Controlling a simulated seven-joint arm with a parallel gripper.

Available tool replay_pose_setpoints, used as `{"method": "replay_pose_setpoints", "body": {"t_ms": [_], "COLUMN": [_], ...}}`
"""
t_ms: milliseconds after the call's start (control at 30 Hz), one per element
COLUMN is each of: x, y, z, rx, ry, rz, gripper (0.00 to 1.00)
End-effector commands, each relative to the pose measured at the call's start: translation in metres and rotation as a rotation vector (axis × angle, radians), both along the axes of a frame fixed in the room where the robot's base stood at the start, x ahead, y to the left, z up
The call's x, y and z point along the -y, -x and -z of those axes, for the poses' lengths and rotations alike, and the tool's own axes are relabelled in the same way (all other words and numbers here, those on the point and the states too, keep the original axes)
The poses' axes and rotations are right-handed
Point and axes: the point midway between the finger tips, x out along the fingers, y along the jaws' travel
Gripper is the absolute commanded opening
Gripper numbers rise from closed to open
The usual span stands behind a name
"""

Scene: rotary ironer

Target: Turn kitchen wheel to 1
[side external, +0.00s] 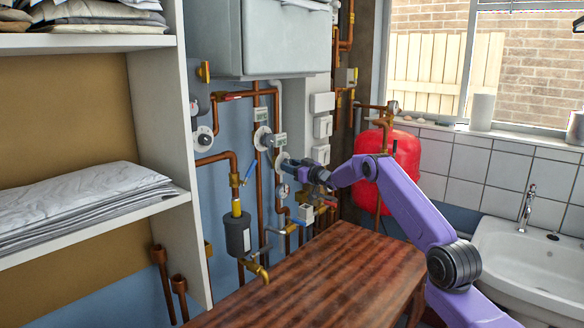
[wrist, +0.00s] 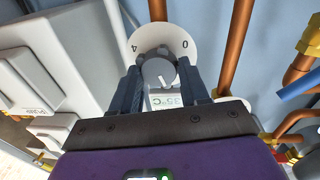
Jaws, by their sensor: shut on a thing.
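My gripper (side external: 292,164) is at the pipe wall in the side external view, at a round white dial (side external: 281,160) that it partly hides. In the wrist view my gripper (wrist: 160,73) has its two dark fingers on either side of a grey knob (wrist: 155,68), shut on it. The knob sits on a white dial plate (wrist: 163,34) whose 4 and 0 appear upside down. A pale pointer line on the knob points down in the picture, away from those two numbers. The other numbers are hidden, and no kitchen label is readable.
Two similar dials (side external: 203,138) (side external: 262,138) are to the left on the wall. Copper pipes (side external: 258,190) run close around, with a blue-handled valve (side external: 249,170). A red tank (side external: 392,155) stands behind my arm. A wooden tabletop (side external: 310,275) below is bare.

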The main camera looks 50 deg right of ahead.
Motion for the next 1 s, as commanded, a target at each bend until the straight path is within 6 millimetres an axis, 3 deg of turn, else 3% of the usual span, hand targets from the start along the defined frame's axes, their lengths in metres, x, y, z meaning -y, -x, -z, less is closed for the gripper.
{"method": "replay_pose_setpoints", "body": {"t_ms": [600,1000], "x": [-0.0001,-0.0001], "y": [-0.0002,-0.0002], "z": [0.0016,0.0013], "rx": [0.001,0.001], "ry": [0.537,0.700], "rz": [0.001,0.001], "gripper": [0.14,0.14]}}
